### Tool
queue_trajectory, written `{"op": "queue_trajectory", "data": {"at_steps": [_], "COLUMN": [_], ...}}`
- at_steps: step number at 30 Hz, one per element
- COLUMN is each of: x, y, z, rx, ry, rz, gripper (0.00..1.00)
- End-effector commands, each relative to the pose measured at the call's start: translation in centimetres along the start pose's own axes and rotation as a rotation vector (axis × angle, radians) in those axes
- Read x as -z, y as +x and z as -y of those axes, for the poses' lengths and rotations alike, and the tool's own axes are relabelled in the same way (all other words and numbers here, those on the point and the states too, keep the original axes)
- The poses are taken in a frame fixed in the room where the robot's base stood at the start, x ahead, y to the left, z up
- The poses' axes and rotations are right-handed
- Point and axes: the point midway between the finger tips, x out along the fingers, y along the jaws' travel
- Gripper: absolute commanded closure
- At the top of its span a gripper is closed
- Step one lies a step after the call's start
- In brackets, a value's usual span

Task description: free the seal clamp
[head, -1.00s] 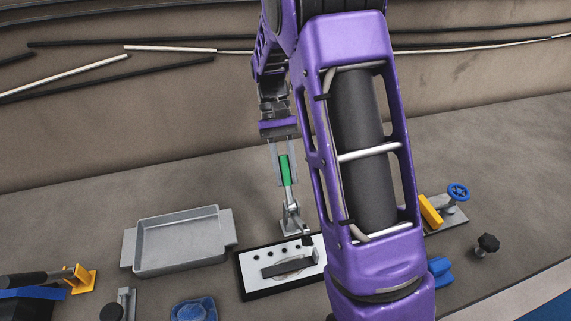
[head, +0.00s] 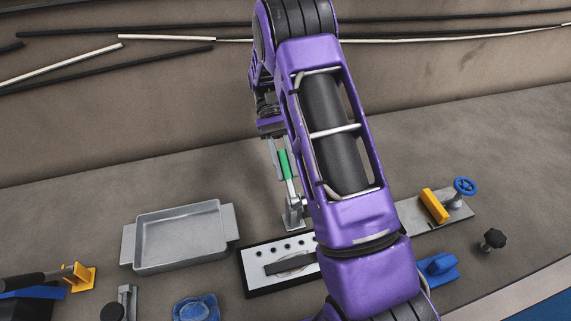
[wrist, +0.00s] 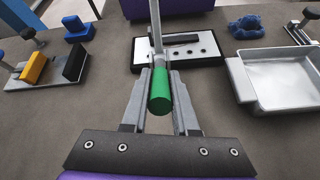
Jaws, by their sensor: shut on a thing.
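The seal clamp has a green-gripped handle (head: 285,164) on a grey metal lever and base (head: 293,218), at the back edge of a white plate (head: 262,278) with a black border. The handle stands nearly upright and leans a little left in the head view. My gripper (head: 277,160) is shut on the green handle. In the wrist view the green handle (wrist: 160,98) lies between the two grey fingers. A dark bar (head: 288,264) lies across the plate by a row of small holes. My arm hides the plate's right part and the clamp's front end.
A grey metal tray (head: 180,238) stands left of the plate. A blue handwheel fixture (head: 465,188) with a yellow block (head: 434,205) and a black knob (head: 494,239) are at right. A blue part (head: 196,308) lies in front of the tray.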

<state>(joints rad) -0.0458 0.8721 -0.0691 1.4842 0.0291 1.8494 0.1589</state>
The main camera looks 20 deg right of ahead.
Motion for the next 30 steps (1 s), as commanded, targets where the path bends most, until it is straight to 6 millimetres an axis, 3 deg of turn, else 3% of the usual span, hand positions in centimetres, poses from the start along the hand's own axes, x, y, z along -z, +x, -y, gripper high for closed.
{"op": "queue_trajectory", "data": {"at_steps": [7,8,13,30], "x": [0.12,0.13,0.12,-0.26], "y": [0.15,0.15,0.13,-0.10], "z": [0.02,0.02,0.02,-0.06], "rx": [-0.002,-0.002,-0.002,0.007], "ry": [0.000,0.000,0.000,0.000], "rz": [0.002,0.002,0.001,-0.041], "gripper": [1.00,0.71,0.43,0.43]}}
